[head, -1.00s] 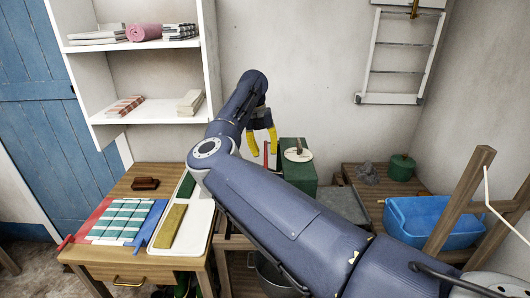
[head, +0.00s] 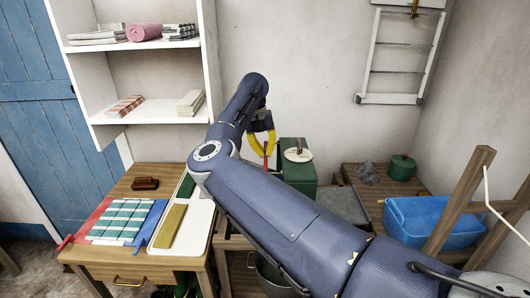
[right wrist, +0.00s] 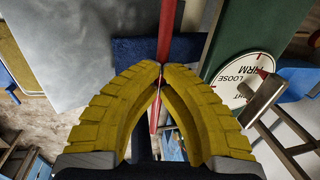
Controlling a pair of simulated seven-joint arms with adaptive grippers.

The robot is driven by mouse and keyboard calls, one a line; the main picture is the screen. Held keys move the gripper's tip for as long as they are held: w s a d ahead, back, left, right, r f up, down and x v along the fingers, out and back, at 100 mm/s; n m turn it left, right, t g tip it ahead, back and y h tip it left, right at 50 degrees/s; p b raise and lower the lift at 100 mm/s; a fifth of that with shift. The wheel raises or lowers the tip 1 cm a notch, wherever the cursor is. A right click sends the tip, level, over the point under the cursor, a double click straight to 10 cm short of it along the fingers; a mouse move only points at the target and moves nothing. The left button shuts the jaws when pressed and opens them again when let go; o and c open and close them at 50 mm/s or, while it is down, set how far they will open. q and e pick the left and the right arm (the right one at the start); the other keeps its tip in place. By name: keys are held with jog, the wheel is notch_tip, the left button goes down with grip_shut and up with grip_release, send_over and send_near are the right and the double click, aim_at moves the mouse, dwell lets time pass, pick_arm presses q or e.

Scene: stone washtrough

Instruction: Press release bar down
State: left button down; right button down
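A narrow red bar (head: 265,160), which looks like the release bar, shows beside the green housing (head: 301,174). In the right wrist view the red bar (right wrist: 167,30) runs behind the closed fingertips and partly behind the fingers. My right gripper (head: 268,155) points down with its yellow fingers brought together at the tips. In the wrist view the gripper (right wrist: 160,70) has only a thin gap between its tips, narrower than the bar. I cannot tell whether the tips touch the bar. A round dial (right wrist: 243,80) marked LOOSE and FIRM is on the housing. My left gripper is out of view.
A wooden table (head: 117,265) at left holds a white tray (head: 204,222), folded cloths and a brush (head: 145,184). A blue tub (head: 425,220) and green pot (head: 401,167) stand at right. A white shelf (head: 150,112) hangs at the back left.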

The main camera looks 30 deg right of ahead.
jog(key=c, duration=1.5)
grip_release()
jog(key=shift+o, duration=0.2)
notch_tip(320, 180, up, 12)
jog(key=w+a, duration=0.1)
jog(key=shift+a, duration=0.35)
jog(key=shift+d+f, duration=0.1)
jog(key=shift+f, duration=0.05)
